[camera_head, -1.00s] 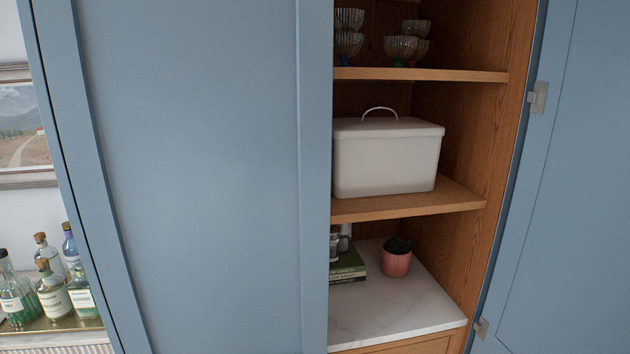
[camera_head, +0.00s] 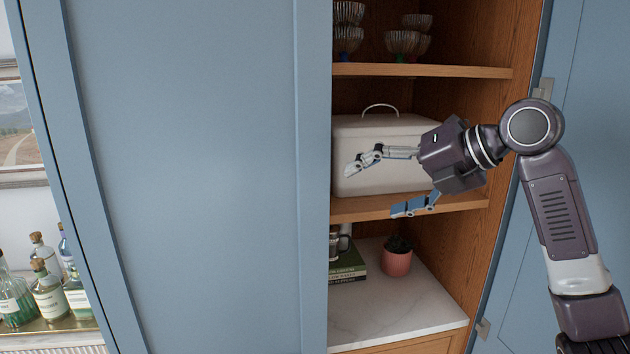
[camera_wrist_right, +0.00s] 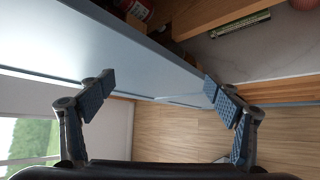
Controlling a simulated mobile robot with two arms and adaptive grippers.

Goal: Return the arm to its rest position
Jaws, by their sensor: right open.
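My right arm comes in from the right in the head view. My right gripper (camera_head: 380,186) is open and empty, in front of the open cupboard's middle shelf. Its fingers point left, and it covers part of the white lidded bin (camera_head: 348,128). In the right wrist view the right gripper (camera_wrist_right: 158,88) shows its two blue pads wide apart with nothing between them. My left gripper is in neither view.
A pink plant pot (camera_head: 397,263) and green books (camera_head: 349,264) sit on the marble counter (camera_head: 400,310). Glass bowls (camera_head: 402,43) are above, bottles (camera_head: 48,295) far left.

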